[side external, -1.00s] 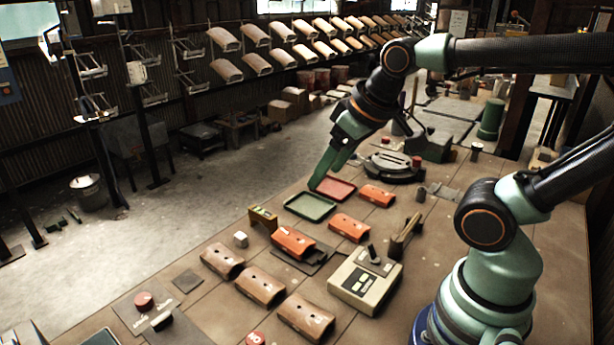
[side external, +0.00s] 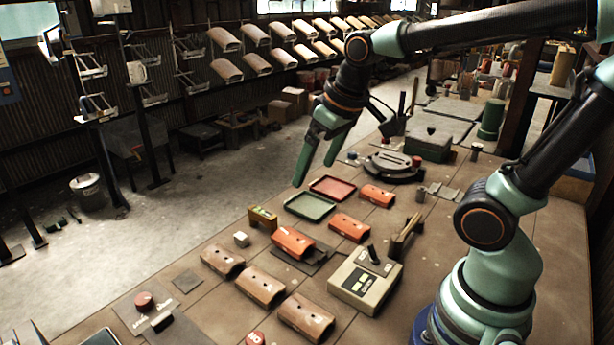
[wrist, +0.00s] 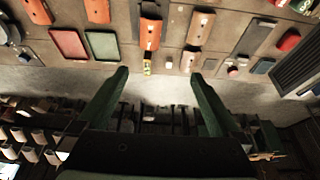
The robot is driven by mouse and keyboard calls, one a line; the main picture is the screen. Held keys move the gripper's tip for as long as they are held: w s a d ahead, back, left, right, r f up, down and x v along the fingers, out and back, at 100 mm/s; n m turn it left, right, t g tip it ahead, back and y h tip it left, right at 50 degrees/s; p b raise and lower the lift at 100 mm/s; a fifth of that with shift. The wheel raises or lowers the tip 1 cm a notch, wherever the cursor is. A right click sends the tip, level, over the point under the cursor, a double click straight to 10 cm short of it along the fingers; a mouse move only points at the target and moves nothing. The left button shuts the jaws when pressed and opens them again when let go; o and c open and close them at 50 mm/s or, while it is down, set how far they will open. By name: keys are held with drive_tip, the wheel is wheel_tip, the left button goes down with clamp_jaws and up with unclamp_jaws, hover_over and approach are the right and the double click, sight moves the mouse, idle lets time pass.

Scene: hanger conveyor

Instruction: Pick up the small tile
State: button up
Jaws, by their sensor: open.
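Several curved roof tiles lie on the bench, and I cannot tell for sure which one is the small tile. The orange tiles are a short one (side external: 377,195) right of the trays, one (side external: 349,227) in the middle, and one (side external: 293,241) on a dark plate. Larger brown tiles (side external: 260,285) lie nearer the front. My gripper (side external: 314,175) is open and empty, raised at the bench's left edge beside the red tray. In the wrist view, my gripper (wrist: 161,75) has nothing between its fingers but floor; an orange tile (wrist: 149,33) lies beyond.
A red tray (side external: 333,188) and a green tray (side external: 311,207) lie near my fingers. A beige control box (side external: 365,280) with a lever, a wooden block (side external: 263,217) and a white cube (side external: 241,239) stand on the bench. Tiles hang on racks (side external: 225,40) behind.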

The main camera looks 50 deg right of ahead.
drive_tip(key=w+d+f+g, duration=0.2)
drive_tip(key=w+f, duration=0.2)
drive_tip(key=w, duration=0.2)
drive_tip(key=g, duration=0.2)
hover_over(287, 233)
drive_tip(key=shift+m, duration=0.3)
drive_tip(key=f, duration=0.9)
drive_tip(key=s+f, duration=0.1)
drive_tip(key=f, duration=0.4)
drive_tip(key=shift+d, duration=0.1)
drive_tip(key=shift+w+f, duration=0.25)
drive_tip(key=shift+f, duration=1.1)
drive_tip(key=shift+w+f, duration=0.25)
drive_tip(key=shift+f, duration=1.05)
drive_tip(key=c, duration=1.4)
drive_tip(key=shift+r, duration=0.15)
